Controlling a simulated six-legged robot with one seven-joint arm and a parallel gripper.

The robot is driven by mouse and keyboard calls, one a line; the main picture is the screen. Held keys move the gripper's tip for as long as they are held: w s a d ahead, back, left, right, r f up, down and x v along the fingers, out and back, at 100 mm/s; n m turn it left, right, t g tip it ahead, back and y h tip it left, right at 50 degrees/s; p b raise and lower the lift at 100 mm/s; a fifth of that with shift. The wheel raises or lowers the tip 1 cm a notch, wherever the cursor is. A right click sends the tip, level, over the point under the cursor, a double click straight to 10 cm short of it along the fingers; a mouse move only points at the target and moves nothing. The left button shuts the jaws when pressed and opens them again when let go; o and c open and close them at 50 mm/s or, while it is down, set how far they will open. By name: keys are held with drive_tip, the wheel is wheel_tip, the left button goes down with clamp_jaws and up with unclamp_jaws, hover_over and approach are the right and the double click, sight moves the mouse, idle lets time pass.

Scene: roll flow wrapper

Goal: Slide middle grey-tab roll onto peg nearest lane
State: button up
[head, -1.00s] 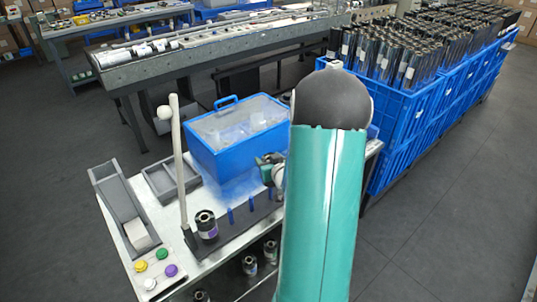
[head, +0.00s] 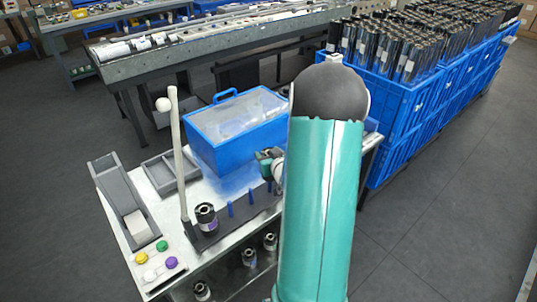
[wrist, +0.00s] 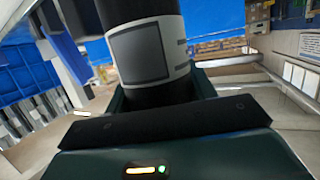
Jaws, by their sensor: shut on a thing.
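My gripper (wrist: 165,105) is shut on a dark roll (wrist: 140,10) with a white band and a grey square tab. In the head view my gripper (head: 270,165) shows beside the blue bin, above the far end of the peg base, partly behind my arm; I cannot make out the roll there. The dark base (head: 222,232) carries several blue pegs, including a bare near one (head: 230,209), a middle one (head: 251,198) and a far one (head: 270,187). A purple-tab roll (head: 206,217) stands upright at the base's near left end.
A grey channel (head: 120,190) with a white block lies along the table's left edge. Coloured buttons (head: 160,264) sit at the front. A white-topped post (head: 178,150) rises by the base. A blue bin (head: 230,150) stands behind. Several rolls (head: 249,257) sit on the lower shelf.

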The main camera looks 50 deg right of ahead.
drive_tip(key=shift+f, duration=2.75)
drive_tip(key=o, duration=1.3)
drive_tip(key=shift+d, duration=0.15)
